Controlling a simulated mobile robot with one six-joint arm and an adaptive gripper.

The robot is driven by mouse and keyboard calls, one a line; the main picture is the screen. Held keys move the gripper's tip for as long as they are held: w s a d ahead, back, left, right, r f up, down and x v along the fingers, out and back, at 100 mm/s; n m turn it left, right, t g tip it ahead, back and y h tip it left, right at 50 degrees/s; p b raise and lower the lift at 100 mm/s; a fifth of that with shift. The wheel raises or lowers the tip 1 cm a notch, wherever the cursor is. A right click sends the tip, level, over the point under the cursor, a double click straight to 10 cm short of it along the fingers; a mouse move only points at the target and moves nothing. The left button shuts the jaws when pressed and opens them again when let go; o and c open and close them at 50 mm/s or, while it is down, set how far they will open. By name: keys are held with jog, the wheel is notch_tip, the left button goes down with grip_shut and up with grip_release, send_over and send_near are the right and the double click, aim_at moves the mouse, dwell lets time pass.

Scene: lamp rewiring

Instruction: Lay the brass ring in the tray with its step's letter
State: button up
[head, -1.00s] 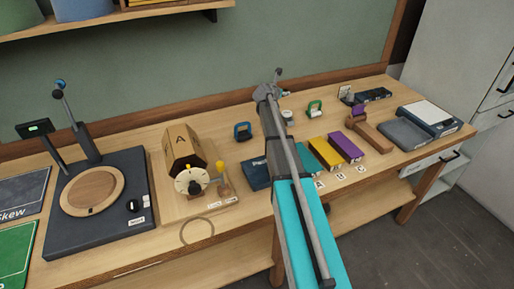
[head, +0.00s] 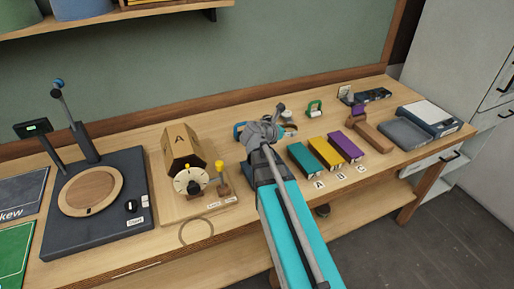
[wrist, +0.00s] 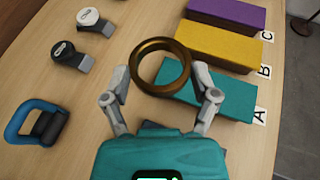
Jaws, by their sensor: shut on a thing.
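The brass ring (wrist: 160,90) is held between the two fingers of my gripper (wrist: 163,84) in the wrist view, its hole facing the camera. It is above the bench and overlaps the teal tray's edge in the picture; its height is unclear. Three long box-like trays stand side by side: teal (head: 303,160) by label A (head: 320,184), yellow (head: 325,153) by label B (head: 341,176), purple (head: 345,147) by label C (head: 361,169). A wooden drum (head: 182,148) shows the letter A on its upper face. In the head view my arm hides the ring.
A blue-handled item (wrist: 35,121) and two small round-headed pieces (wrist: 67,54) (wrist: 93,20) lie left of the ring in the wrist view. A wooden block (head: 372,137) and grey tray (head: 405,132) are to the right.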

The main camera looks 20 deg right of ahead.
jog(key=shift+w, duration=0.1)
jog(key=w+f+b, duration=0.2)
jog(key=w, duration=0.2)
jog(key=w+d+f+b, duration=0.1)
jog(key=w+f+b, duration=0.2)
jog(key=w, duration=0.1)
jog(key=w+d+f+b, duration=0.1)
jog(key=w+f+b, duration=0.2)
jog(key=shift+w, duration=0.4)
jog(key=shift+w+d+f+b, duration=0.1)
jog(key=shift+w+f+b, duration=0.4)
jog(key=shift+w+f, duration=0.05)
jog(key=shift+w+d+f+b, duration=0.1)
jog(key=shift+w+f+b, duration=0.4)
jog(key=shift+f+b, duration=0.2)
jog(key=shift+s+f+b, duration=0.1)
jog(key=shift+f+b, duration=1.2)
jog(key=shift+f, duration=0.15)
